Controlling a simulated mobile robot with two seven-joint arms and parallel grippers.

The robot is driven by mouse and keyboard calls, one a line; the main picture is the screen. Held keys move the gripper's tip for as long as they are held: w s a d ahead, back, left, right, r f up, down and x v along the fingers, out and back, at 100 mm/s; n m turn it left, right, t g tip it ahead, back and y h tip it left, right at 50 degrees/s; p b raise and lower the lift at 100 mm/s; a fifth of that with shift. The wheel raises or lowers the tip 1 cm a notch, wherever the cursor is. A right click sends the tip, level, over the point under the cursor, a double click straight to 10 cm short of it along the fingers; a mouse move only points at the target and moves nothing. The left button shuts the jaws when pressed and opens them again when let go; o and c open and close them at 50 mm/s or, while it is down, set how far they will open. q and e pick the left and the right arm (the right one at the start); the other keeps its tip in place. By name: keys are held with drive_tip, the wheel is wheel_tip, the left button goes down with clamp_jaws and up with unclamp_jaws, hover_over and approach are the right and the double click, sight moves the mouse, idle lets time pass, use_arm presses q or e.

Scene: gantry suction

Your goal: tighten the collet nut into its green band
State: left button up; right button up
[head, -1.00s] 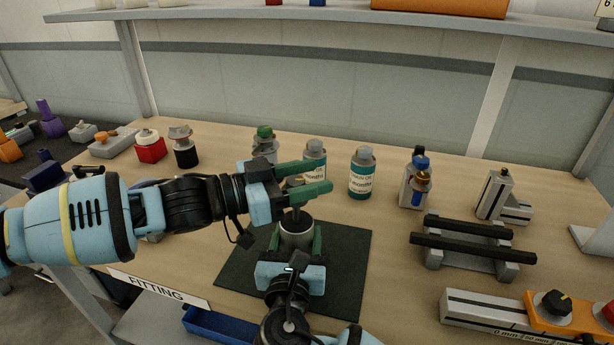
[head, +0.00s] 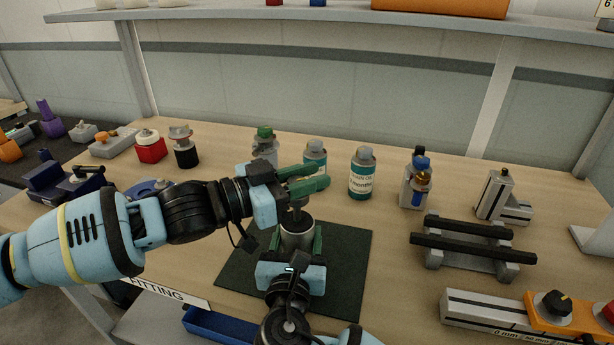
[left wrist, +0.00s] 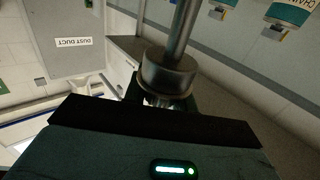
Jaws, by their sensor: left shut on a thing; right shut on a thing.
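My left gripper (head: 308,180) is shut at the top of an upright metal piece, taken to be the collet nut. Its fingers hide most of the nut in the head view. A dark stem (head: 297,203) shows below the fingers, above a grey metal cylinder (head: 297,233). My right gripper (head: 297,246) is shut around that cylinder, one green finger on each side, over the dark green mat (head: 345,262). The left wrist view shows a grey metal collar (left wrist: 168,72) with a shaft, beyond the dark gripper edge. I cannot make out the green band.
Labelled bottles (head: 362,174) stand just behind the left gripper. A black-barred rack (head: 470,245) and a long grey gauge (head: 500,315) lie to the right. The mat's right part and the bench beside it are clear.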

use_arm(q)
drive_tip(key=shift+s+d+n+t+y, duration=0.1)
drive_tip(key=shift+d+n+t+y, duration=0.1)
drive_tip(key=shift+n+t+y, duration=0.8)
drive_tip(key=shift+w+a+n+t+y, duration=0.15)
drive_tip(key=shift+n+t+y, duration=0.2)
drive_tip(key=shift+t, duration=0.3)
drive_tip(key=shift+w+a+n+t+y, duration=0.1)
drive_tip(key=shift+n+t+y, duration=0.15)
drive_tip(key=shift+n+t, duration=0.3)
drive_tip(key=o, duration=1)
drive_tip(key=shift+w+a+t, duration=0.1)
drive_tip(key=shift+a+t, duration=0.05)
drive_tip(key=shift+t, duration=0.15)
drive_tip(key=v, duration=1.2)
drive_tip(key=shift+r, duration=0.15)
